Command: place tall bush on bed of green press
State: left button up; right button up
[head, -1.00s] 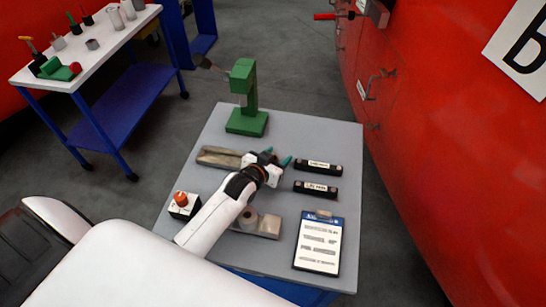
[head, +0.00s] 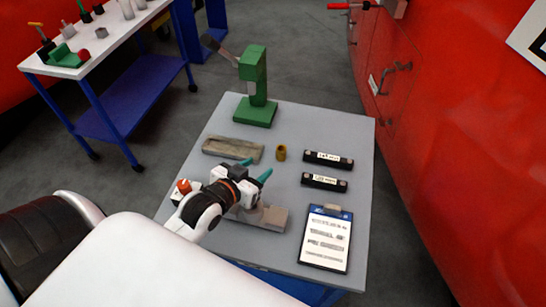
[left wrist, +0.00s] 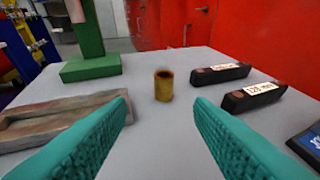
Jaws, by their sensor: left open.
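A short brass-coloured hollow bush (head: 281,153) stands upright on the grey table; it also shows in the left wrist view (left wrist: 163,85), ahead of and between my fingers. I cannot tell from its size alone whether it is the tall one. The green press (head: 254,72) stands at the table's back, with its flat green base (head: 255,112); its foot shows at upper left in the left wrist view (left wrist: 92,68). My left gripper (head: 255,169) is open and empty, in front of the bush and apart from it. My right gripper is not in view.
A grey tray (head: 232,149) lies left of the bush; two black labelled boxes (head: 328,159) (head: 324,181) lie right. A clipboard (head: 325,238), a block (head: 270,217) and an orange-knobbed box (head: 184,190) are nearer. Red cabinets (head: 440,130) rise at right.

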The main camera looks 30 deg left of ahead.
aim_at(277, 153)
pick_arm(q)
jog(key=shift+w+f, duration=0.1)
jog(key=shift+w, duration=0.15)
jog(key=p+x, duration=0.1)
jog(key=x, duration=0.5)
jog(key=shift+r+p+x, duration=0.15)
jog(key=shift+p+x, duration=0.2)
jog(key=shift+x, duration=1)
jog(key=shift+r+p+x, duration=0.1)
jog(key=shift+p+x, duration=0.25)
jog(key=shift+x, duration=1)
jog(key=shift+c, duration=0.4)
jog(key=c, duration=0.9)
